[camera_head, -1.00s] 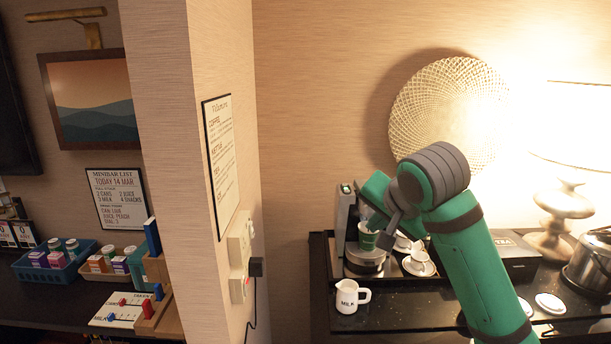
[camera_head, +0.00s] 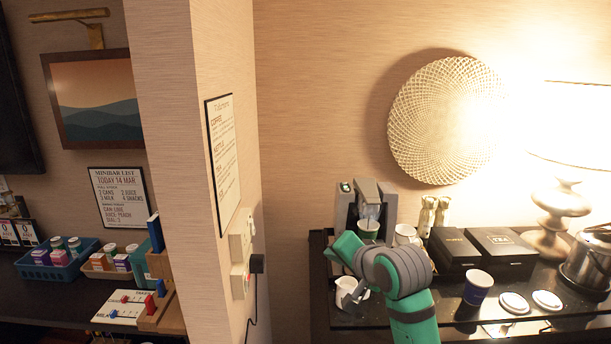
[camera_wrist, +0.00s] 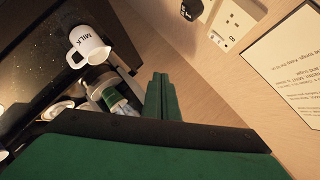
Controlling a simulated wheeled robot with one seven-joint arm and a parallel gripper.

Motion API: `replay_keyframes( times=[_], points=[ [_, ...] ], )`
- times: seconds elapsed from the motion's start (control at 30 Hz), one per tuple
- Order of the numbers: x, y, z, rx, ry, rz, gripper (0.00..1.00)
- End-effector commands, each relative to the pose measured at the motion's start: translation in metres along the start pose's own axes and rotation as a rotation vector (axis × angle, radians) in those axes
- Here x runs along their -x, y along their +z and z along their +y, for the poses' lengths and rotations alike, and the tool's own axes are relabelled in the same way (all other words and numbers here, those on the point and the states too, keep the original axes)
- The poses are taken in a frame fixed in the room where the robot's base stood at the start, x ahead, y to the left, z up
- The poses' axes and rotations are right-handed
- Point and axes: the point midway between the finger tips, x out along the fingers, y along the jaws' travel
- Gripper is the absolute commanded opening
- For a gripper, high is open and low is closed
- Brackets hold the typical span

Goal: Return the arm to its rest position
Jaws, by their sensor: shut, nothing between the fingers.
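My arm (camera_head: 405,285) is green with dark grey joint bands. In the head view it is folded low in front of the counter, with its end turned to the left. My gripper (camera_wrist: 160,82) shows in the wrist view with its green fingers together and nothing between them. The white milk jug (camera_wrist: 90,47) stands to the left of the fingers in the wrist view, apart from them. In the head view the jug (camera_head: 341,284) is partly hidden behind my arm's end.
A paper cup (camera_head: 477,287), dark boxes (camera_head: 503,244) and a metal pot (camera_head: 591,259) stand to the right. The wall corner (camera_head: 231,130) with sockets is on the left.

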Motion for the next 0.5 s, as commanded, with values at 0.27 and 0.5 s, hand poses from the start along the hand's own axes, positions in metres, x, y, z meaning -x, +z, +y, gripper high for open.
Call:
replay_keyframes(
  times=[0.27, 0.5],
  points=[
    [-0.046, 0.064, 0.027, -0.043, -0.142, 0.05, 0.0],
    [-0.068, 0.121, 0.057, -0.072, -0.209, 0.122, 0.0]
  ],
)
